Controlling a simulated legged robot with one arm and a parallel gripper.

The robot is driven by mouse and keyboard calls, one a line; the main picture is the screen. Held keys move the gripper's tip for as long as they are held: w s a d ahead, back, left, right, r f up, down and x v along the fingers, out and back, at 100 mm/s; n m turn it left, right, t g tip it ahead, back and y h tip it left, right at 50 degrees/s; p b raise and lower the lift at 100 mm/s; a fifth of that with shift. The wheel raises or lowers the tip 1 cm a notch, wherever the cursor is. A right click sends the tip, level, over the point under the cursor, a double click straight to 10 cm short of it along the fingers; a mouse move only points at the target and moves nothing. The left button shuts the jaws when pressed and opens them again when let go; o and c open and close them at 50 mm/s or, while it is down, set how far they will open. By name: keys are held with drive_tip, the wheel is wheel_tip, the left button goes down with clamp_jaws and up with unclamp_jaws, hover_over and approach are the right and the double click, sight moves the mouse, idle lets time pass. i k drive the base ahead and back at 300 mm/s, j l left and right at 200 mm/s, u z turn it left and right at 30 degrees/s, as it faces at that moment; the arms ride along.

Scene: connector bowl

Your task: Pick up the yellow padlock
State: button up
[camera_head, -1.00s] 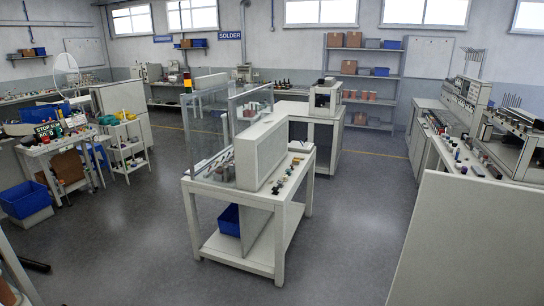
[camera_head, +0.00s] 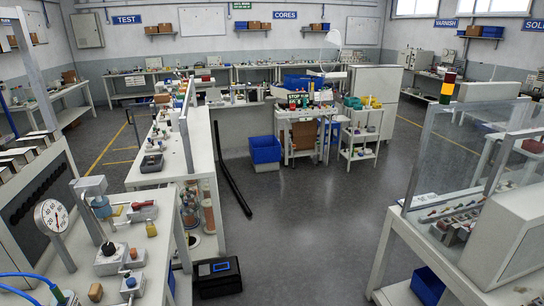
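I cannot make out a yellow padlock for sure. A small yellow item (camera_head: 151,229) stands on the near-left bench (camera_head: 72,262), beside a red-and-grey fixture; it is too small to identify. Larger yellow and green items (camera_head: 371,102) lie on top of a small white cart (camera_head: 352,131) towards the back. My gripper is not in view.
A dial gauge (camera_head: 51,216) and small boxes crowd the near-left bench. A black case (camera_head: 218,276) and a long black strip (camera_head: 229,172) lie on the floor. A blue bin (camera_head: 265,152) stands farther back. A glass-sided bench (camera_head: 410,231) bounds the right.

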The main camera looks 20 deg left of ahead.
sight(151, 229)
drive_tip(key=i+j+u, duration=0.2)
drive_tip(key=i+u, duration=0.3)
drive_tip(key=i+l+u, duration=0.1)
drive_tip(key=i+u, duration=0.35)
drive_tip(key=i, duration=0.3)
drive_tip(key=i+l+u, duration=0.3)
drive_tip(key=i+u, duration=0.2)
drive_tip(key=i+l+u, duration=0.25)
drive_tip(key=i+u, duration=0.2)
drive_tip(key=i+l+u, duration=0.25)
drive_tip(key=u, duration=0.2)
drive_tip(key=i+l+u, duration=0.25)
drive_tip(key=l+u, duration=0.25)
drive_tip(key=i+l+u, duration=0.15)
drive_tip(key=l+u, duration=0.3)
drive_tip(key=l, duration=0.15)
drive_tip(key=i+l+u, duration=0.1)
drive_tip(key=l+u, duration=0.35)
drive_tip(key=l, duration=0.2)
drive_tip(key=l+u, duration=0.45)
drive_tip(key=l, duration=0.25)
